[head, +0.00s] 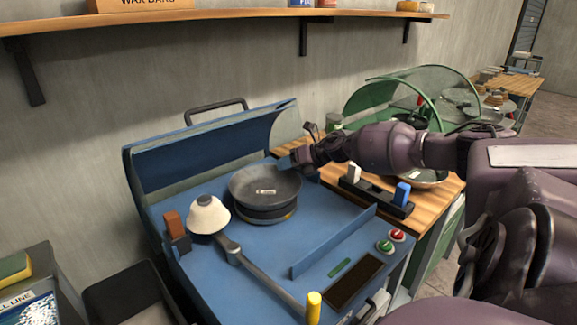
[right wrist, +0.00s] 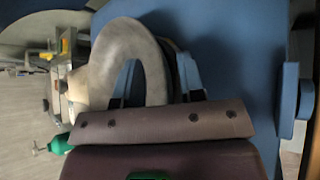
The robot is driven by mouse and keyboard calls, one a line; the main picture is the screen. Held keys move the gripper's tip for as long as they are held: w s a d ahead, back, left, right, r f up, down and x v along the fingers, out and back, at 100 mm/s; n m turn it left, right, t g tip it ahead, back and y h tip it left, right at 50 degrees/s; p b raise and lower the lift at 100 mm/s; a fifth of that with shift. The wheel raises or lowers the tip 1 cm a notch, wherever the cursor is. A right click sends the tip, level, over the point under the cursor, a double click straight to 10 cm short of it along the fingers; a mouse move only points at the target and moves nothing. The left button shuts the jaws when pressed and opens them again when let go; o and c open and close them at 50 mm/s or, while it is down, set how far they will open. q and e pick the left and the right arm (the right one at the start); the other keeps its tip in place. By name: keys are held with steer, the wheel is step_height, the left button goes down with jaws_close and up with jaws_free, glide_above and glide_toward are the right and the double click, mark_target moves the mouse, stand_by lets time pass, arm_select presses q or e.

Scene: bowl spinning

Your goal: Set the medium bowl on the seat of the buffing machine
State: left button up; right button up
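A grey bowl (head: 262,182) with a pale label inside sits upright and about level on the dark round seat (head: 266,216) of the blue buffing machine (head: 250,262) in the head view. My right gripper (head: 287,163) is at the bowl's far right rim. In the right wrist view, a grey curved shape (right wrist: 125,45), which looks like the bowl's wall, passes between my right gripper's fingers (right wrist: 157,78). The fingers stand apart, with space around the wall; whether either touches it is hard to tell. My left gripper is not in view.
A white buffing cone (head: 208,215) and a lever with a yellow grip (head: 314,303) stand left and front of the bowl. The blue raised hood (head: 215,145) is behind. A black holder (head: 376,197) and green guard (head: 400,95) lie to the right.

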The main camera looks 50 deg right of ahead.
steer(key=shift+s, duration=0.1)
steer(key=shift+s+d+r, duration=0.2)
steer(key=shift+s, duration=0.05)
steer(key=p+v, duration=0.3)
steer(key=v, duration=0.7)
steer(key=shift+p, duration=0.3)
